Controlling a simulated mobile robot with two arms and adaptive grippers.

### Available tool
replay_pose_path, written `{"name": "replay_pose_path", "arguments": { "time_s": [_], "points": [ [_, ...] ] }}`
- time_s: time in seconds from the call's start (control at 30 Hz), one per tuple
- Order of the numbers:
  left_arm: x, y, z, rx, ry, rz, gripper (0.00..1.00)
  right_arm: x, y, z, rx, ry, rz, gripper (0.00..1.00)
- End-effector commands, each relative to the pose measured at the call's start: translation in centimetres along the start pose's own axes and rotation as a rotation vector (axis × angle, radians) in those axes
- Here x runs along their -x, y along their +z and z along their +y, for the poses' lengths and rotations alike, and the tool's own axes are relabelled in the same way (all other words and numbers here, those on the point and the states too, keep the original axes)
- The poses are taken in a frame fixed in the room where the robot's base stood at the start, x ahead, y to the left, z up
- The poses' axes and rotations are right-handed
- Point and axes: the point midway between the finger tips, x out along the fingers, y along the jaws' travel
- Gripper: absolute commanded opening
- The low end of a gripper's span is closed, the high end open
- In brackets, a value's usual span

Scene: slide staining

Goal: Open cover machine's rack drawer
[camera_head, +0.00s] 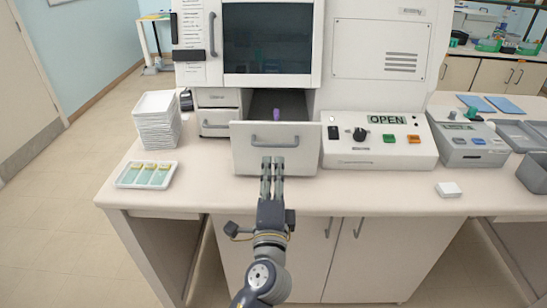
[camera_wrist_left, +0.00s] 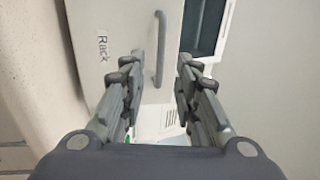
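The cover machine (camera_head: 382,50) stands on the bench. Its rack drawer (camera_head: 246,154) is pulled out, with its dark inside showing and a small purple item (camera_head: 276,114) in it. The drawer front reads "Rack" in the left wrist view (camera_wrist_left: 105,20). Its grey bar handle (camera_head: 275,142) also shows in the left wrist view (camera_wrist_left: 160,45). My left gripper (camera_head: 272,164) is in front of the drawer. Its fingers (camera_wrist_left: 162,62) are apart, with the handle between the tips and a visible gap on both sides. My right gripper is not in view.
A stack of white trays (camera_head: 156,122) and a tray of slides (camera_head: 146,175) are on the bench at left. A control panel with an "OPEN" display (camera_head: 387,119) is right of the drawer. A small white box (camera_head: 448,189) lies near the front edge.

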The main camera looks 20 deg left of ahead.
Motion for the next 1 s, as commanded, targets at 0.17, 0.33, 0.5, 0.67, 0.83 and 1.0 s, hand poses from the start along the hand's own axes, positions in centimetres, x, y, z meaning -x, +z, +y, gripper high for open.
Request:
{"name": "replay_pose_path", "arguments": {
  "time_s": [0.17,0.33,0.5,0.67,0.83,1.0],
  "points": [
    [2.1,0.0,0.0,0.0,0.001,0.0,0.29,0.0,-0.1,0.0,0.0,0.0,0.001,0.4],
    [2.8,0.0,0.0,0.002,0.0,0.0,0.29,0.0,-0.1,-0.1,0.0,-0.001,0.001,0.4],
    [2.8,0.0,0.0,0.001,-0.001,0.0,0.29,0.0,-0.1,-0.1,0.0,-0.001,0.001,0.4],
    [2.8,0.0,0.0,0.001,-0.001,0.0,0.29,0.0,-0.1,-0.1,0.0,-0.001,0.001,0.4],
    [2.8,0.2,0.1,0.009,0.006,-0.004,0.29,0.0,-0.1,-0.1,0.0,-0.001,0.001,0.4],
    [3.7,3.3,2.9,0.134,0.116,-0.077,0.29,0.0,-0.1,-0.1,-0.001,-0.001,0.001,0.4]
  ]
}}
